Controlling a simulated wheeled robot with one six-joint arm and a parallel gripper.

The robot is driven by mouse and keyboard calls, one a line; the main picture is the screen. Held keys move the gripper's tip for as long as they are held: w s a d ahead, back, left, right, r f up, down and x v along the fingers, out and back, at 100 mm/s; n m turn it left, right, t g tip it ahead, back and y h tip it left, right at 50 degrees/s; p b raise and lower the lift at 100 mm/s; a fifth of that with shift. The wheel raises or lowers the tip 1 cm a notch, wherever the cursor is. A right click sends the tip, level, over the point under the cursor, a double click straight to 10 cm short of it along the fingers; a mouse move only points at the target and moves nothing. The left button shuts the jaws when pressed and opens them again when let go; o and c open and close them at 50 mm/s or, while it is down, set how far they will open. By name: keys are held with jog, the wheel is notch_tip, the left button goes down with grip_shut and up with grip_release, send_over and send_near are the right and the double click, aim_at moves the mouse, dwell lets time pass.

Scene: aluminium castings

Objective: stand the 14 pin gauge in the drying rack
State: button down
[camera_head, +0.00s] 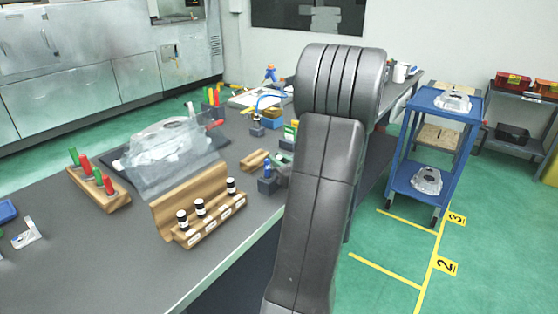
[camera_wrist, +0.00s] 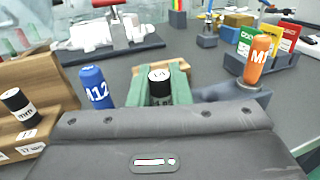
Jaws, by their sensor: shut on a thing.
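In the head view my arm hides most of my gripper (camera_head: 283,160).
A long wooden gauge rack (camera_head: 212,224) holds three black-and-white gauges at the left. A casting under plastic (camera_head: 165,148) lies farther back.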

jog(key=shift+f, duration=0.2)
jog(key=c, duration=1.3)
grip_release()
jog(key=shift+o, duration=0.2)
jog(key=v, duration=1.3)
jog(key=shift+s+d, duration=0.25)
jog(key=shift+s, duration=0.05)
jog(key=shift+w+a+r, duration=0.1)
jog(key=x, duration=1.3)
jog(key=shift+w, duration=0.1)
jog(key=shift+w+a, duration=0.2)
jog(key=shift+s+r, duration=0.1)
